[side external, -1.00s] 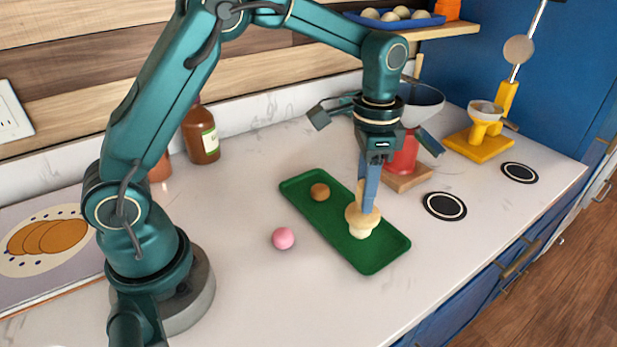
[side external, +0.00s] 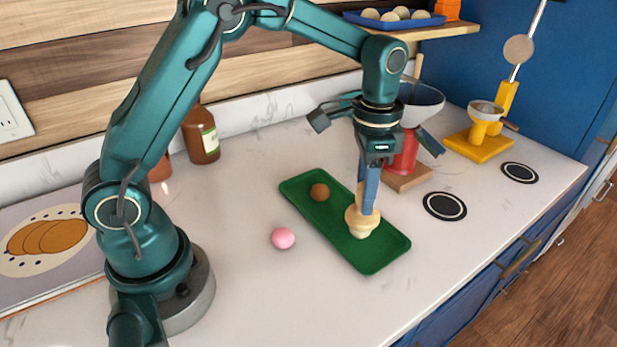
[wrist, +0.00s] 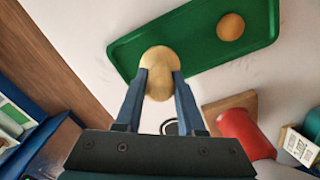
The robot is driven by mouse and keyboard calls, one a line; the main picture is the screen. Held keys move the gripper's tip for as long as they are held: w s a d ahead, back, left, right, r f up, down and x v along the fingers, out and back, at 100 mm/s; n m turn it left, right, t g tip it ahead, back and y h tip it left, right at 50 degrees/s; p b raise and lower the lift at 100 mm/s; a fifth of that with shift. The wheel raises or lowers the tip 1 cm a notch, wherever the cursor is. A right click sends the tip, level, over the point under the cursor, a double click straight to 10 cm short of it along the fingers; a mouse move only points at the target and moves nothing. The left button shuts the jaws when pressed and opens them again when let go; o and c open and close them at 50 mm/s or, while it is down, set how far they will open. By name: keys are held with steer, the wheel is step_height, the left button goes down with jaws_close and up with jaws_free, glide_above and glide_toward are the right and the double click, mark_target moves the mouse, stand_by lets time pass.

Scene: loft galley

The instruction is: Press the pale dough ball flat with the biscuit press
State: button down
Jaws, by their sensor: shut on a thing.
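My gripper (side external: 370,200) points down over the green tray (side external: 290,186) and is shut on the wooden biscuit press (side external: 353,219). The press is upright, with its round foot lowest. The pale dough ball (side external: 360,233) sits in the tray's near half, directly under the foot, and appears to touch it. Only its lower edge shows. In the wrist view my fingers (wrist: 160,76) grip the press (wrist: 159,58) from both sides, and the dough is hidden behind it.
A brown ball (side external: 319,192) lies in the tray's far half. A pink ball (side external: 283,238) lies on the counter left of the tray. Dark round coasters (side external: 444,206) lie to the right. The front counter is clear.

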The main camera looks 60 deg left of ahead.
steer(key=shift+f, duration=1.15)
stand_by(6.8)
